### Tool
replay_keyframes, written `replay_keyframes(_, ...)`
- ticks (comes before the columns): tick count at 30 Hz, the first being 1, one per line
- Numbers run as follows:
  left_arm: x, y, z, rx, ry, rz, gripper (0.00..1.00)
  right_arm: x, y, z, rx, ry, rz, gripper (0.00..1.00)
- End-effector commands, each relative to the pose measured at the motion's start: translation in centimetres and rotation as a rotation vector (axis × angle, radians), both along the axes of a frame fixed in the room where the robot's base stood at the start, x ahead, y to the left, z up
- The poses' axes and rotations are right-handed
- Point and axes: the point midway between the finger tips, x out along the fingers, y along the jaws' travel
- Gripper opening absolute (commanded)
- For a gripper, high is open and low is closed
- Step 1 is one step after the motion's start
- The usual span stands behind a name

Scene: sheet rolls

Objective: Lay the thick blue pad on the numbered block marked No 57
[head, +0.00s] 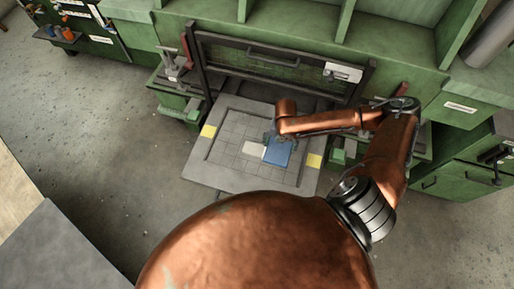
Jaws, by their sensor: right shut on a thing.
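The thick blue pad (277,155) is over the right part of the grey gridded platform, with its far edge at my right gripper (270,139). The gripper is shut on the pad and partly hidden by my own copper arm. I cannot tell whether the pad touches the blocks under it. The grey blocks (232,139) form a grid in the platform; their numbers are too small to read, so I cannot tell which is No 57. My left gripper is not in view.
A whitish flat piece (254,149) lies just left of the pad. The platform's raised grey frame (205,178) has yellow patches (209,131) at its left and right. A dark barred guard (275,62) and green machine body stand behind. Open concrete floor (110,150) lies left.

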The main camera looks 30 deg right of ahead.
Motion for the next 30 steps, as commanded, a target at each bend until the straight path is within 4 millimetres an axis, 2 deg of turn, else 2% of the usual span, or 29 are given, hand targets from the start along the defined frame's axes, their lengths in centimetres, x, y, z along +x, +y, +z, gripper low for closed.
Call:
replay_keyframes(1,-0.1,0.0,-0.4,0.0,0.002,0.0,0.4,1.3,0.8,-0.7,0.004,-0.003,0.0,0.54)
replay_keyframes(8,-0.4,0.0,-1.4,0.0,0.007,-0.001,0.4,6.2,3.2,-3.2,0.003,-0.002,-0.002,0.54)
replay_keyframes(12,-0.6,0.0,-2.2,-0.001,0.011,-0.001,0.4,7.9,4.0,-6.0,0.002,0.001,-0.003,0.54)
replay_keyframes(15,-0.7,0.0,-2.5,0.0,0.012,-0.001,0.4,9.0,4.4,-7.3,0.001,0.001,-0.004,0.54)
replay_keyframes(23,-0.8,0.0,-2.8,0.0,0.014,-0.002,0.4,10.1,4.9,-8.6,0.0,0.0,-0.002,0.54)
replay_keyframes(30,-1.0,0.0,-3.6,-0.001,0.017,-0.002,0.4,10.2,5.0,-11.8,-0.001,0.002,-0.003,0.54)
